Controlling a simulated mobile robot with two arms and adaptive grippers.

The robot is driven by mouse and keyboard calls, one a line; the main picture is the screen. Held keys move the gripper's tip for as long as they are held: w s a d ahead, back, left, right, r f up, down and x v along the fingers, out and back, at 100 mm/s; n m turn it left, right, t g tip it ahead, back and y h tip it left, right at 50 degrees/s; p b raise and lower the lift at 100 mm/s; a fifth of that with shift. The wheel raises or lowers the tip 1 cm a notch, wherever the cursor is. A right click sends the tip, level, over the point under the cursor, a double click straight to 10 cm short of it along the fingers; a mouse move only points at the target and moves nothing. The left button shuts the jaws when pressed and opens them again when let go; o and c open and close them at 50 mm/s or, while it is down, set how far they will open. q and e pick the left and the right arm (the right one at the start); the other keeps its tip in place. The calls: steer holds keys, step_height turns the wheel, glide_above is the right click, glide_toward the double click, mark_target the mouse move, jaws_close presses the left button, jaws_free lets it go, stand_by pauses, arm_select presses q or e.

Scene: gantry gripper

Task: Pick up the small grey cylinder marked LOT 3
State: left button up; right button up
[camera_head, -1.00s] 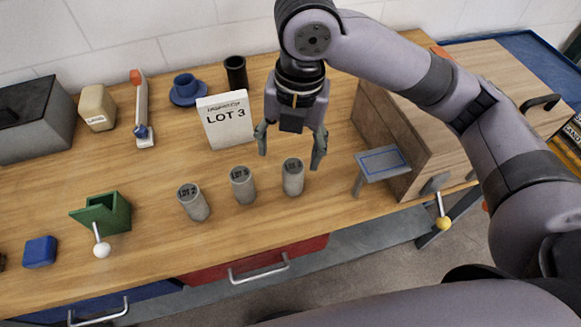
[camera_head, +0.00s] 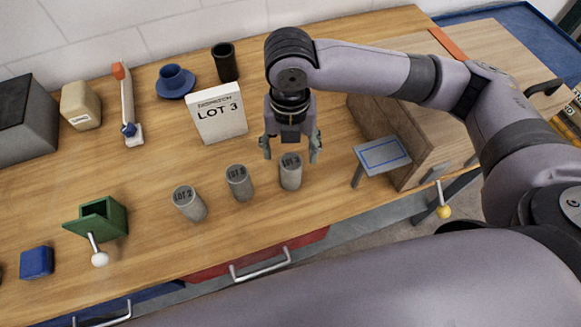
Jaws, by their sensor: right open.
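Three small grey cylinders stand upright in a row on the wooden bench. The right cylinder (camera_head: 290,173) has a top label that seems to read LOT 3, though the print is small. The middle cylinder (camera_head: 239,186) has a LOT label whose number I cannot read surely. The left cylinder (camera_head: 189,205) reads LOT 2. My right gripper (camera_head: 290,158) is open and empty, pointing down, with its fingertips on either side of the right cylinder's top in the picture. I cannot tell its exact height or depth relative to the cylinder. My left gripper is not in view.
A white sign (camera_head: 217,114) reading LOT 3 stands behind the cylinders. A small blue-outlined stand (camera_head: 383,155) and a wooden box (camera_head: 420,140) are to the right. A green holder (camera_head: 105,218) with a white-knobbed lever is left. A dark cup (camera_head: 224,62) stands behind.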

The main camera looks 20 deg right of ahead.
mark_target(291, 161)
steer(key=shift+f, duration=0.25)
steer(key=shift+s+d+f+p, duration=0.15)
steer(key=shift+f+p, duration=0.2)
steer(key=shift+f, duration=0.3)
steer(key=f, duration=0.2)
steer(key=f+p, duration=0.1)
steer(key=shift+w+f, duration=0.25)
steer(key=shift+f, duration=0.2)
steer(key=shift+c, duration=1)
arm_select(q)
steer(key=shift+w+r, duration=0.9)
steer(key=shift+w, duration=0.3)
arm_select(e)
jaws_close()
